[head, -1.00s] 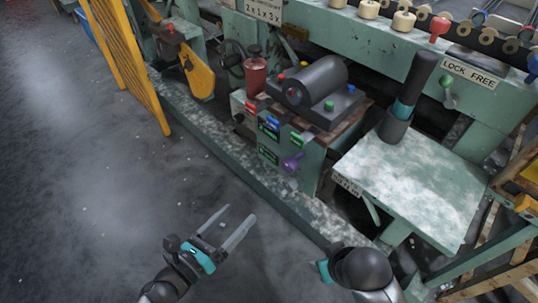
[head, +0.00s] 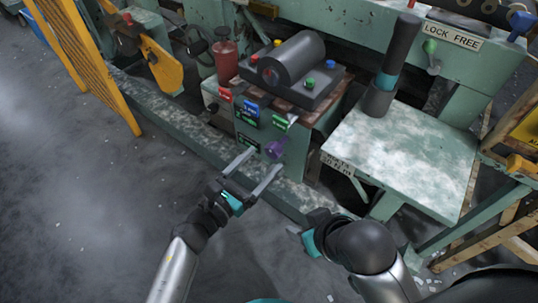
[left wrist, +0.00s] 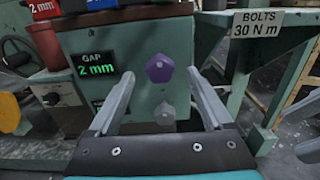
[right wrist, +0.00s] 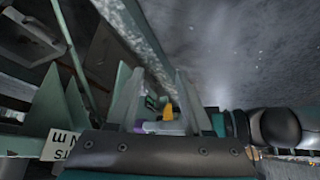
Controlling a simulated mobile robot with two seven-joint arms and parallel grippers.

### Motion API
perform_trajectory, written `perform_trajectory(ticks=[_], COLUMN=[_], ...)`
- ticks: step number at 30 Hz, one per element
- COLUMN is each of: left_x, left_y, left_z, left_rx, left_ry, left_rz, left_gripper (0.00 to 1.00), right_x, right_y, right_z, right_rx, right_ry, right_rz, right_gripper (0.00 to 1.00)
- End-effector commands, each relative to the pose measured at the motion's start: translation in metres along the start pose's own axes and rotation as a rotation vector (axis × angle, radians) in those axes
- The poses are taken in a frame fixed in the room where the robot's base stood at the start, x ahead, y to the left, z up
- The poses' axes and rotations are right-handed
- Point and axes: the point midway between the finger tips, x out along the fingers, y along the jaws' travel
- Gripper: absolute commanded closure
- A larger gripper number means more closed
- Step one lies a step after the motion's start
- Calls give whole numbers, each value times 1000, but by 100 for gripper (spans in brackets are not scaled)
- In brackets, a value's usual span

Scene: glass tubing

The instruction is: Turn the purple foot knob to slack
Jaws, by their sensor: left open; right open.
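The purple knob (head: 275,149) is on the front of the green control box, low and to the right. In the left wrist view the purple knob (left wrist: 160,68) is a faceted shape facing me, with a pale grey knob-like piece (left wrist: 164,113) below it. My left gripper (head: 260,165) is open and empty, pointing at the box just short of the purple knob. In its wrist view the knob appears between the two fingers (left wrist: 160,80), not visibly touched. My right gripper (head: 303,237) is open, low near the bench; its fingers (right wrist: 152,75) show in the right wrist view.
The box carries a green "GAP 2 mm" display (left wrist: 87,65) left of the knob. A bench (head: 400,155) with a "BOLTS 30 N m" label (left wrist: 257,22) stands to the right. A low rail (head: 185,133) runs along the floor. The floor at left is open.

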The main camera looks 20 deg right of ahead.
Motion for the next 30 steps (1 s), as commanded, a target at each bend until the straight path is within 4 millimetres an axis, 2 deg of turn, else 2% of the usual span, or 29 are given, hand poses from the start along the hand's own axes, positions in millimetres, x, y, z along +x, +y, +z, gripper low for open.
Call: perform_trajectory(ticks=[3,9,21,30], left_x=[17,32,36,36], left_y=[0,0,0,0], left_z=[-1,-1,0,0], left_rx=[1,0,0,0], left_ry=[-1,0,0,1], left_rz=[-2,0,-1,-1], left_gripper=[16,16,17,51], right_x=[7,12,13,13], right_y=[-6,-13,-14,-15], right_z=[-5,-12,-15,-15], right_rx=[-4,-6,-6,-6], right_ry=[55,117,137,137], right_rz=[-16,-33,-38,-38], right_gripper=[50,50,50,50])
